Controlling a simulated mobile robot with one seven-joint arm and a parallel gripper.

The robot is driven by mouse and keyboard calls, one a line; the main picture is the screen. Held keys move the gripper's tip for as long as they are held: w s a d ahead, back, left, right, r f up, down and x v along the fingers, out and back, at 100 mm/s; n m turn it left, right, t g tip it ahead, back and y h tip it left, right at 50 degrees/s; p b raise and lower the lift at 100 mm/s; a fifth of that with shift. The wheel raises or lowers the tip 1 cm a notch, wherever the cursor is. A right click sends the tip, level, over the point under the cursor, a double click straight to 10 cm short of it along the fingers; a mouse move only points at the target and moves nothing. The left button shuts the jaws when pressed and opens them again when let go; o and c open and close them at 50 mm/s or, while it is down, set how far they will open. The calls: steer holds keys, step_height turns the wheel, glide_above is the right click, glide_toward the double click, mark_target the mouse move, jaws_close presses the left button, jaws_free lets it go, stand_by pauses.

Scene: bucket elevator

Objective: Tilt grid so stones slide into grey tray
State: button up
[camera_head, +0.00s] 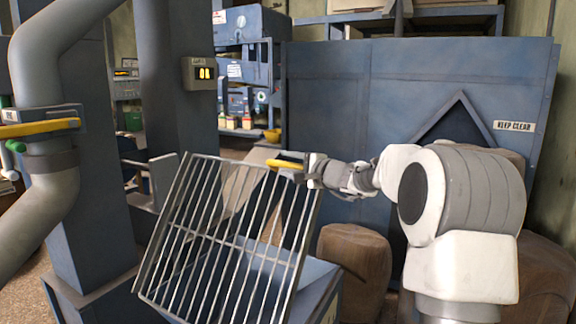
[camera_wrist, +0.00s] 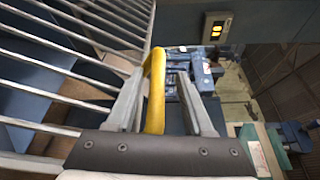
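The grid (camera_head: 228,240), a metal frame of parallel bars, stands steeply tilted, its upper edge towards the back. No stones show on it. A yellow handle (camera_head: 287,163) is at its upper right corner. My gripper (camera_head: 300,168) is at this handle, coming from the right. In the wrist view the yellow handle (camera_wrist: 155,92) runs between the two fingers of my gripper (camera_wrist: 160,82). A gap shows between it and the right finger, so the fingers look open around it. The grid's bars (camera_wrist: 60,97) fill the left of that view. I cannot clearly pick out the grey tray.
A blue-grey bin (camera_head: 318,285) is below the grid. Brown rounded lumps (camera_head: 355,262) stand to its right. A blue panel (camera_head: 350,95) with a KEEP CLEAR sign (camera_head: 513,126) is behind my arm. A thick grey pipe (camera_head: 40,190) and a blue column (camera_head: 85,190) stand at left.

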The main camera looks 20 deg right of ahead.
steer(key=shift+d, duration=0.1)
steer(key=p+v, duration=0.1)
steer(key=v, duration=1.6)
steer(key=shift+s+p, duration=0.25)
steer(key=shift+p, duration=0.05)
stand_by(0.6)
